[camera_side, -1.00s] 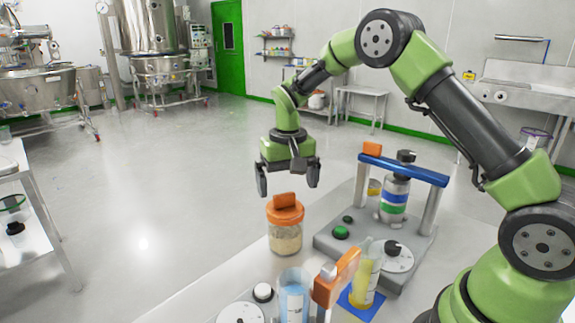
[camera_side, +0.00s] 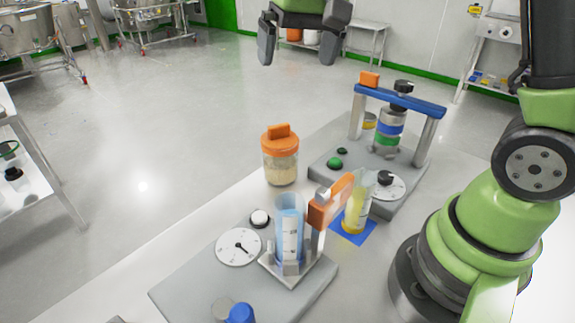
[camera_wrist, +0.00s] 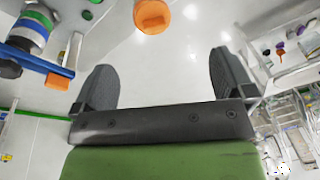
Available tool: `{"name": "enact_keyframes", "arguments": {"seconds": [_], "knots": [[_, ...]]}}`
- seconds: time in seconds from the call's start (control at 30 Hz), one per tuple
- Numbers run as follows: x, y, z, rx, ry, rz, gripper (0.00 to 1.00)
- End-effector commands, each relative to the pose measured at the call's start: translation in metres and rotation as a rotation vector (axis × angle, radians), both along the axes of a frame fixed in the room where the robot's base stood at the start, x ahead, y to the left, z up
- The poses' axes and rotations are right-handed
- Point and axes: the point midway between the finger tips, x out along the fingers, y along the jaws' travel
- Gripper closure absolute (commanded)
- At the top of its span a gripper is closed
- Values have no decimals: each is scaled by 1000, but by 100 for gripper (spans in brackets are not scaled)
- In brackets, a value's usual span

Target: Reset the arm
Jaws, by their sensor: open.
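My gripper (camera_side: 297,45) is at the top of the side view, high above the bench. Its two dark fingers are spread apart with nothing between them. In the wrist view the fingers (camera_wrist: 160,85) also stand wide apart and empty. An orange-lidded jar (camera_side: 280,158) of pale granules stands upright on the bench, below my gripper and clear of it. Its orange lid also shows at the top of the wrist view (camera_wrist: 152,16). The upper part of my arm is cut off by the side view's top edge.
A grey station with a blue crossbar (camera_side: 400,94) holds a banded bottle (camera_side: 388,130) behind the jar. In front, another station holds a blue cylinder (camera_side: 290,228). A beaker of yellow liquid (camera_side: 357,205) stands on a blue square. Open floor lies left of the bench.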

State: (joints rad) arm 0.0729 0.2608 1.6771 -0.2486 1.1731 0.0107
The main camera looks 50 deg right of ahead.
Motion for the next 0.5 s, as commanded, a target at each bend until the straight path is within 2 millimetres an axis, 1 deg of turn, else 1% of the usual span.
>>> {"name": "enact_keyframes", "arguments": {"seconds": [0.03,0.1,0.17,0.2,0.33,0.4,0.5], "knots": [[-16,5,14,8,-44,9,0],[-38,12,27,19,-96,21,0],[-58,17,36,29,-140,30,0],[-71,20,40,35,-170,36,0],[-113,29,46,57,-266,54,0],[-133,33,45,68,-313,63,0],[-155,37,40,81,-368,72,0]]}}
